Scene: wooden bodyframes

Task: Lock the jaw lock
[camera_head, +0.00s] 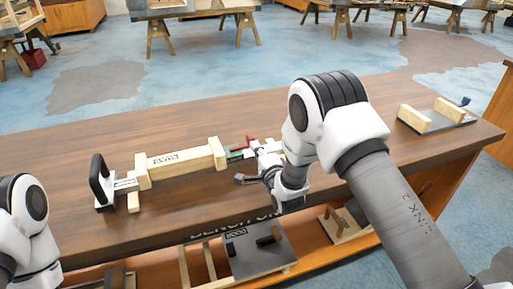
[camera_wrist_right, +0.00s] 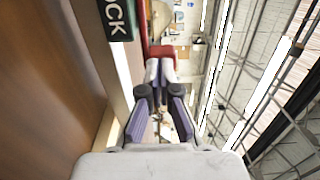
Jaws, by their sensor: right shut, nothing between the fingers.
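A wooden frame (camera_head: 180,160) with a dark label lies on the bench. At its right end are a small green part (camera_head: 235,154) and a red part (camera_head: 243,142), beside my right gripper (camera_head: 258,148). In the right wrist view a dark green label (camera_wrist_right: 115,18) reads "OCK"; its first part is cut off. The red piece (camera_wrist_right: 160,52) is just ahead of my right gripper (camera_wrist_right: 160,68). The fingers are together with nothing between them. I cannot tell whether they touch the red piece. My left gripper is out of view; only my left arm shows.
A black upright handle (camera_head: 101,180) stands at the frame's left end. Another wooden fixture (camera_head: 435,115) sits at the bench's far right. The wooden bench (camera_head: 70,160) is clear behind the frame. A lower shelf holds a grey panel (camera_head: 250,255) and wooden pieces.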

